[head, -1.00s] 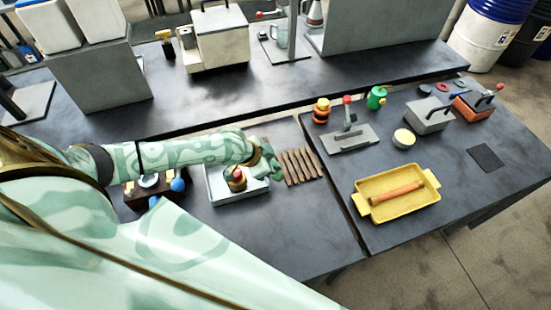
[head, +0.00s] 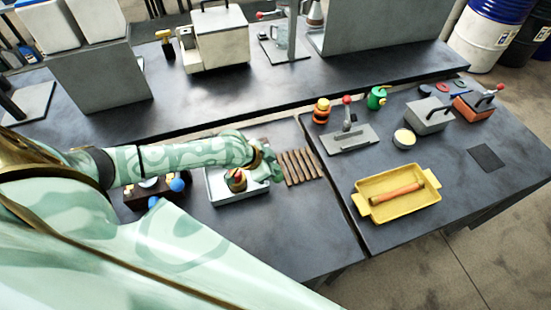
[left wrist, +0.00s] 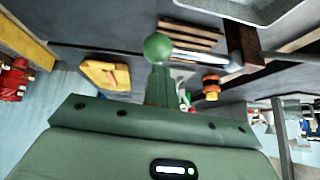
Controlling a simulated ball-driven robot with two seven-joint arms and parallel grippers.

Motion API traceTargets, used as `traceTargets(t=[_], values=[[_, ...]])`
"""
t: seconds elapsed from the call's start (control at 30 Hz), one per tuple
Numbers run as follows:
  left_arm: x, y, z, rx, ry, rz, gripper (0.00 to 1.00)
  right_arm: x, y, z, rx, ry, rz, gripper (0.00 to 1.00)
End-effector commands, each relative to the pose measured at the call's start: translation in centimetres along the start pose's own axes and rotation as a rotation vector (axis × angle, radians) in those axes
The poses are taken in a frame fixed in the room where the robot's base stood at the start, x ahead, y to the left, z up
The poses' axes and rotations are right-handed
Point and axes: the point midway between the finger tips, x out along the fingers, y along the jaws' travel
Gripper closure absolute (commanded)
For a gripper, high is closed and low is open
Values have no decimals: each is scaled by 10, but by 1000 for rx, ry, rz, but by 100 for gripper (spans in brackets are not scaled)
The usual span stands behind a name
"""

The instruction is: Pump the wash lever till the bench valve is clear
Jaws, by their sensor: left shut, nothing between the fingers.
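The wash lever shows in the left wrist view as a green ball knob (left wrist: 158,47) on a bright rod (left wrist: 198,56), which runs right to a dark brown post (left wrist: 241,46). My left gripper (left wrist: 160,70) is shut and empty, its fingertips right at the knob; whether they touch it I cannot tell. In the head view my left gripper (head: 272,168) is beside a white tray (head: 224,194) and hides the lever. What seems to be the bench valve, a brass piece with a red top (head: 236,180), stands at the tray; its state is too small to tell. My right gripper is not seen.
Wooden slats (head: 301,167) lie right of my left gripper. A yellow tray (head: 372,211) with an orange-brown roll, a red-knobbed lever on a grey plate (head: 352,138) and a green can (head: 377,97) are on the right bench. The front of the near bench is clear.

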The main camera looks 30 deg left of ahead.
Motion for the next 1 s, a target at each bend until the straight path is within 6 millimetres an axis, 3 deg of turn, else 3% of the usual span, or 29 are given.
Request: traceTargets(t=[0.4, 1.0], values=[[-1, 0, 0, 0, -2, 2, 100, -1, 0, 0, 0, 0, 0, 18], [-26, -19, -19, 1, -2, -2, 100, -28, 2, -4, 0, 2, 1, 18]])
